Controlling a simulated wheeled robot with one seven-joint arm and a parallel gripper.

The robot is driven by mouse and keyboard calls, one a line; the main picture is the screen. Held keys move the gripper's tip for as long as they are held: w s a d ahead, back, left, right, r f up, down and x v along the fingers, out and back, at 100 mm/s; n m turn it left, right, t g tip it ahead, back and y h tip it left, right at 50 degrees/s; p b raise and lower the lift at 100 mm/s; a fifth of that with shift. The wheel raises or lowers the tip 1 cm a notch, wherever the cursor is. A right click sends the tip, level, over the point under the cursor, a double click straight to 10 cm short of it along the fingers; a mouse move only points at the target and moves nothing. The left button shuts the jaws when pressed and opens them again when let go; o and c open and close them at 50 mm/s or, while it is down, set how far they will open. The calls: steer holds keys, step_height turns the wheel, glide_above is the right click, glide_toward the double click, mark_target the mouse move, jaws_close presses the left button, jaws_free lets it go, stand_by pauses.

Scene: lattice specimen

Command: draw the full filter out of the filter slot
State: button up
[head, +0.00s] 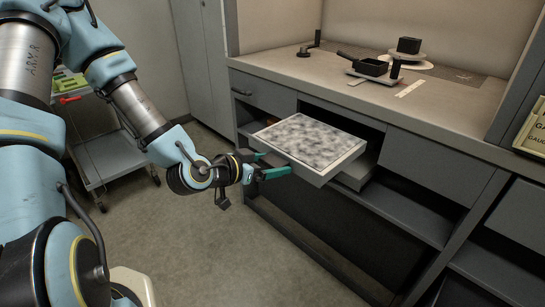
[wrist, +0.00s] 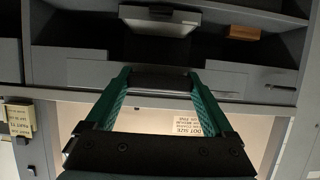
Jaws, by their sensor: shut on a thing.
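The full filter (head: 309,139) is a flat square panel with a pale frame and a mottled grey-white face. In the head view it lies level, sticking well out of the filter slot (head: 345,120) in the grey cabinet. Its far part is at or inside the opening. My gripper (head: 274,166), with teal fingers, is at the filter's near left edge and shut on it. In the wrist view, a dark bar (wrist: 165,81) spans between the fingers of my gripper (wrist: 163,76). The exact grip is hard to make out.
A second pale flat piece (head: 356,172) lies on the shelf below right. Drawers flank the opening. A grey cart (head: 105,155) stands at left. The floor (head: 270,260) in front is clear.

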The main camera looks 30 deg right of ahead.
steer(key=shift+s+a+r+p, duration=0.2)
steer(key=shift+a+p, duration=0.4)
steer(key=shift+p, duration=1.35)
steer(key=shift+s+a+f+p, duration=0.2)
steer(key=shift+a+f+p, duration=0.05)
steer(key=shift+p, duration=0.2)
